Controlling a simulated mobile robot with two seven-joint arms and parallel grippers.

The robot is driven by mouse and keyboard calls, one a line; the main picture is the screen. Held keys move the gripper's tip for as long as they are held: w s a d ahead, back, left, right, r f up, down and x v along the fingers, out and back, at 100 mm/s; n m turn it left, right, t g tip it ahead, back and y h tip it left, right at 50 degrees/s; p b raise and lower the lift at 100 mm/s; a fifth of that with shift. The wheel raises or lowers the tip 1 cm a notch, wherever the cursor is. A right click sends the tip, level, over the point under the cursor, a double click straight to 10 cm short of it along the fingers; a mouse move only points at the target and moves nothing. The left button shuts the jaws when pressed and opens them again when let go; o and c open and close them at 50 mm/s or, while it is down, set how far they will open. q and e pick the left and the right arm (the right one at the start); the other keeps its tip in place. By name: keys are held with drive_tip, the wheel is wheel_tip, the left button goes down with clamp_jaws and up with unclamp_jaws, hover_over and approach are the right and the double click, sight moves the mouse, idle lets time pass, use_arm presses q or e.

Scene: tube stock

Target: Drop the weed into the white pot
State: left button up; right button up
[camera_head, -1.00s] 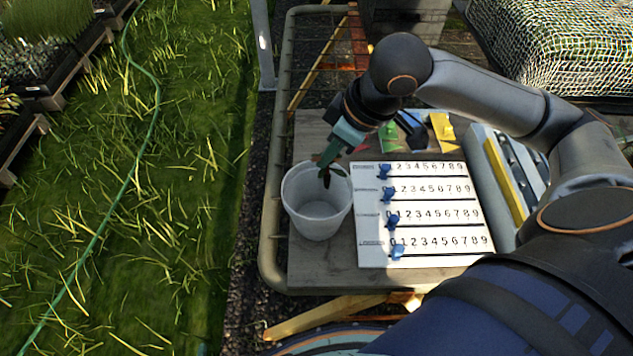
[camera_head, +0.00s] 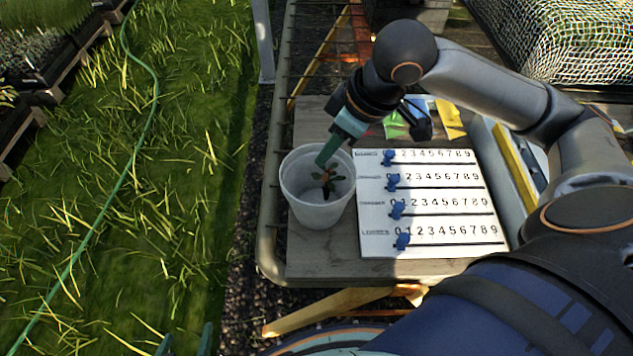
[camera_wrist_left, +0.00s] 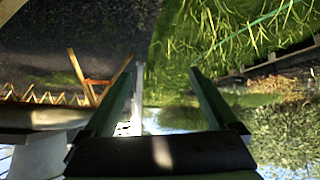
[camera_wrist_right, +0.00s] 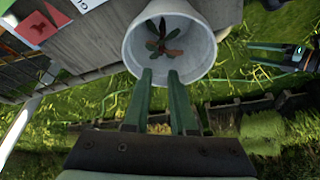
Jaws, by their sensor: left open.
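The white pot (camera_head: 312,214) stands upright at the left end of the wooden tabletop. The weed (camera_head: 326,181), small with green and reddish leaves, is inside the pot's opening; it also shows within the pot in the right wrist view (camera_wrist_right: 164,42). I cannot tell whether it touches the bottom. My right gripper (camera_head: 323,162) points down over the pot's mouth, just above the weed. Its fingers (camera_wrist_right: 161,76) are a little apart with nothing between them. My left gripper (camera_head: 185,340) is low at the bottom edge, away from the pot; its fingers (camera_wrist_left: 163,72) are wide apart and empty.
A white number board (camera_head: 430,205) with blue sliders lies right of the pot. Green and yellow pieces (camera_head: 447,118) lie behind it. A metal rail (camera_head: 270,200) edges the table at left. Grass with a green hose (camera_head: 130,180) lies beyond.

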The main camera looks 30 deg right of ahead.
use_arm(q)
drive_tip(key=shift+f, duration=0.1)
use_arm(e)
drive_tip(key=shift+o, duration=0.6)
use_arm(q)
drive_tip(key=s+a+r+p, duration=0.1)
drive_tip(key=a+r+p, duration=0.1)
drive_tip(key=p, duration=0.2)
drive_tip(key=shift+s+a, duration=0.1)
drive_tip(key=shift+s, duration=0.1)
use_arm(e)
drive_tip(key=v, duration=1.2)
drive_tip(key=shift+r, duration=0.25)
use_arm(q)
drive_tip(key=shift+f, duration=0.1)
